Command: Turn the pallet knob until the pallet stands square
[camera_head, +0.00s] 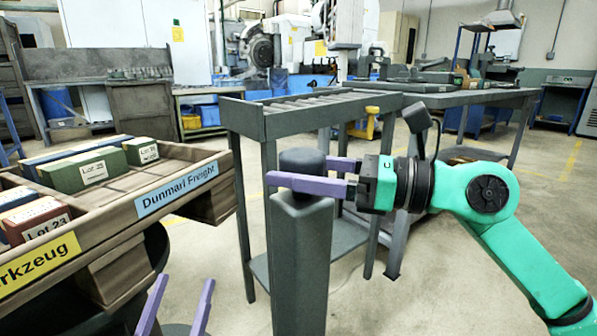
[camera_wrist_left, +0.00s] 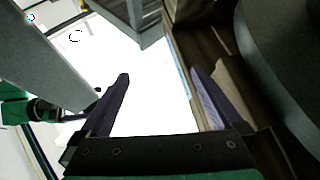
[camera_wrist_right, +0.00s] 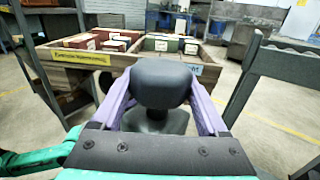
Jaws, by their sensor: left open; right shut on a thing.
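The wooden pallet (camera_head: 205,154) is at the left of the head view, with lot boxes on it. Its edges run slanted in the picture, and a corner points toward the middle. The dark rounded knob (camera_head: 302,160) sits on top of a grey post (camera_head: 303,265) right of the pallet. My right gripper (camera_head: 305,172) is shut on the knob, one finger on each side; the right wrist view shows the knob (camera_wrist_right: 160,82) between the fingers. My left gripper (camera_head: 178,305) is open and empty, low at the bottom of the head view, below the pallet corner. It also shows open in the left wrist view (camera_wrist_left: 160,85).
On the pallet lie green boxes (camera_head: 85,170) and a red box (camera_head: 35,220). Signs read "Dunmari Freight" (camera_head: 176,190) and a cut-off yellow one (camera_head: 40,263). A grey roller table (camera_head: 315,105) stands behind the post. Open floor lies at the right.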

